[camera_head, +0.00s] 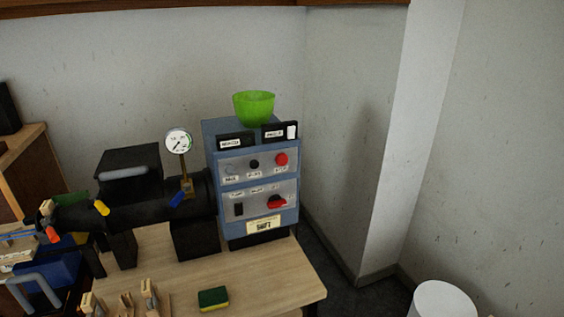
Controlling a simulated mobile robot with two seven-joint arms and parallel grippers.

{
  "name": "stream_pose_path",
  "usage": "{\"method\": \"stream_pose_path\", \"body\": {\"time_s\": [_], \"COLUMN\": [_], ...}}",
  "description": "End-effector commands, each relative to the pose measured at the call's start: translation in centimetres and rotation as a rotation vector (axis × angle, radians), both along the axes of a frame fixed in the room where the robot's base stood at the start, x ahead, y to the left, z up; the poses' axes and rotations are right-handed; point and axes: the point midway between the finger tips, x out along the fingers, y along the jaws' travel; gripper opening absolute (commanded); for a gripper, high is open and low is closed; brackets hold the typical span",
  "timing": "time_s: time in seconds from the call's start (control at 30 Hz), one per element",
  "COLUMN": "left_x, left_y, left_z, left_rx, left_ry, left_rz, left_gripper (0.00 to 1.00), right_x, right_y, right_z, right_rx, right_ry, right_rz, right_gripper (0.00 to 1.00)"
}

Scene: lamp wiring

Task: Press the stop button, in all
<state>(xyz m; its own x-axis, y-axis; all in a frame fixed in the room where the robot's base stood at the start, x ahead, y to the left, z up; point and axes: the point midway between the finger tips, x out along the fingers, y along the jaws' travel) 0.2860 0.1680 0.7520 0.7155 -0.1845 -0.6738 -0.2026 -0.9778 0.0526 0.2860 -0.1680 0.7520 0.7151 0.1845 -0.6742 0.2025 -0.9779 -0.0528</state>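A blue control box (209,165) stands on the wooden table at the back right. A round red button (281,159) sits at the upper right of its front, probably the stop button; its label is too small to read. A black round button (254,164) is left of it. A red switch or knob (277,202) sits on the lower panel, with a black rocker switch (239,209) to its left. Neither of my grippers shows in the head view, and nothing covers the red button.
A green bowl (254,107) stands on the box. A black machine (140,208) with a gauge (179,142) adjoins its left side. A sponge (213,299) and wooden clamps (150,295) lie in front on the table (265,275). A white bin (443,300) is at lower right.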

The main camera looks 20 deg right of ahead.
Motion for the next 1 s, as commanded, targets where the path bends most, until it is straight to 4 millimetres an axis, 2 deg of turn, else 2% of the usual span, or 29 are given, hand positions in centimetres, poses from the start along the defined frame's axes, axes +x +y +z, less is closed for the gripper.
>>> {"method": "stream_pose_path", "body": {"time_s": [0.07, 0.4, 1.0], "left_x": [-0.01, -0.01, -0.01], "left_y": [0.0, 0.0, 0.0], "left_z": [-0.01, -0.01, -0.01], "left_rx": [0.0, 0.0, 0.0], "left_ry": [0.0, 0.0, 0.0], "left_rz": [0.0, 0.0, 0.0], "left_gripper": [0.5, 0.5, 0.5], "right_x": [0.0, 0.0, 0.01], "right_y": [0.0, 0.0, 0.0], "right_z": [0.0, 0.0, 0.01], "right_rx": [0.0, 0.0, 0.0], "right_ry": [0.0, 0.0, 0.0], "right_rz": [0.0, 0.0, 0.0], "right_gripper": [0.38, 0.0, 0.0]}}
